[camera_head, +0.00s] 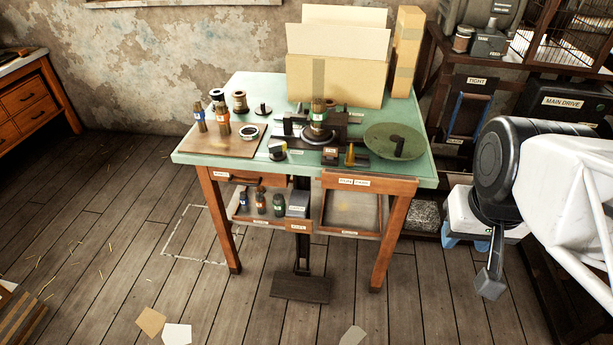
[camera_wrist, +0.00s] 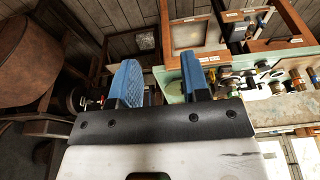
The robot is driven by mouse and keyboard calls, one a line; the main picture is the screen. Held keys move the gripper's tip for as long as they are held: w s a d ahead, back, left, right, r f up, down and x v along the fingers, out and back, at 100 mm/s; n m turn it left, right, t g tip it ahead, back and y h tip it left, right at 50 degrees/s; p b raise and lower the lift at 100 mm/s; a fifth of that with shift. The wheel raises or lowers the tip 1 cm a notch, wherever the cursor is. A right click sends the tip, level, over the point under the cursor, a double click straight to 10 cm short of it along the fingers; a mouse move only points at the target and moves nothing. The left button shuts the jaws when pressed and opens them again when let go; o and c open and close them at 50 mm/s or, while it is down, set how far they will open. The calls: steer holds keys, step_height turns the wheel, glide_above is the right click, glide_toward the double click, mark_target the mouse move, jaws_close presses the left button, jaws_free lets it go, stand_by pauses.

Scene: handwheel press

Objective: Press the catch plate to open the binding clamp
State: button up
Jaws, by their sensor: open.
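A green-topped table (camera_head: 240,105) carries a dark press-like device (camera_head: 335,135) at its middle, with a brown and dark cylinder (camera_head: 318,113) standing in it. I cannot tell at this size which part is the binding clamp. A flat dark plate (camera_head: 300,288) lies low under the table at the foot of a dark upright; whether it is the catch plate is unclear. My gripper (camera_wrist: 158,62) is open, its two blue fingers apart with nothing held between them. In the head view its blue fingers show partly at the right, beside the table and clear of it.
A round green disc (camera_head: 390,143) with a dark knob sits at the table's right. Cardboard boxes (camera_head: 338,60) stand at its back. Bottles stand on the brown board (camera_head: 235,145) and on the lower shelf. A cluttered rack (camera_head: 475,100) is at the right. Floor in front is mostly clear.

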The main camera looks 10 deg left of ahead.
steer(key=c, duration=0.5)
steer(key=shift+w, duration=0.2)
steer(key=shift+c, duration=0.9)
steer(key=shift+w+a, duration=0.15)
steer(key=shift+w, duration=0.2)
jaws_close()
steer(key=w+a+f, duration=0.3)
steer(key=w+a, duration=0.3)
steer(key=w, duration=0.5)
steer(key=w+a+f, duration=0.4)
steer(key=w+a, duration=0.2)
steer(key=w, duration=0.6)
steer(key=w+a+f, duration=0.6)
steer(key=a+f, duration=0.4)
steer(key=w+a+f, duration=0.6)
steer(key=a+f, duration=0.4)
steer(key=shift+w+a+t, duration=0.3)
steer(key=shift+w+t, duration=0.1)
